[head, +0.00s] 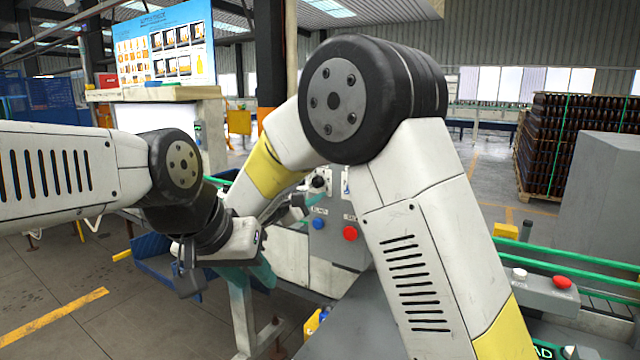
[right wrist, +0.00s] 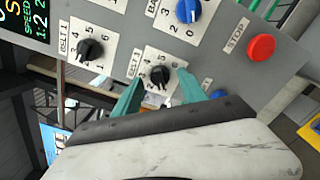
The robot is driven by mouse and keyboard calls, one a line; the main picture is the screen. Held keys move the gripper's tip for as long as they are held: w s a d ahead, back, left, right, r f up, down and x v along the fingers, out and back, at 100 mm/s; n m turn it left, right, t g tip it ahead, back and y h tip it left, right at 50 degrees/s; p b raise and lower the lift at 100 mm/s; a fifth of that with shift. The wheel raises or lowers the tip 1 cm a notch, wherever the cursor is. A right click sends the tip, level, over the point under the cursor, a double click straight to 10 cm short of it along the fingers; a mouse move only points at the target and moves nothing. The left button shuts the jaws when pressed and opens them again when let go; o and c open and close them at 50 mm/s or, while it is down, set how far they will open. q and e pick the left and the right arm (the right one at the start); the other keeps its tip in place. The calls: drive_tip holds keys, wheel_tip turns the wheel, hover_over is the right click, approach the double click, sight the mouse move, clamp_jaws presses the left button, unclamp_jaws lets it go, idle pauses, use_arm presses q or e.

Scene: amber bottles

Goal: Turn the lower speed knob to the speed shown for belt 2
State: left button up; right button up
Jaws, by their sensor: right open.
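In the right wrist view, my right gripper (right wrist: 160,78) is open. Its two teal fingertips stand on either side of a black knob (right wrist: 159,76) on a white numbered plate marked BELT. I cannot tell if they touch it. Another black knob (right wrist: 90,50), also marked BELT, sits up and left. A dark display (right wrist: 24,20) at the upper left reads SPEED with a row 1:2; the row below is cut off. In the head view, my left gripper (head: 240,270) hangs low at left centre; its jaw state is unclear. The right arm largely hides the control panel (head: 335,245).
A red STOP button (right wrist: 261,47), a blue knob (right wrist: 188,11) and a blue button (right wrist: 218,94) are near the right gripper. In the head view, a conveyor with green rails (head: 560,262) is at the right. A picture board (head: 165,45) stands at the back left.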

clamp_jaws()
drive_tip(key=shift+m, duration=0.4)
drive_tip(key=m, duration=0.4)
drive_tip(key=shift+m, duration=0.3)
drive_tip(key=m, duration=0.4)
drive_tip(key=shift+m, duration=0.3)
idle(0.4)
unclamp_jaws()
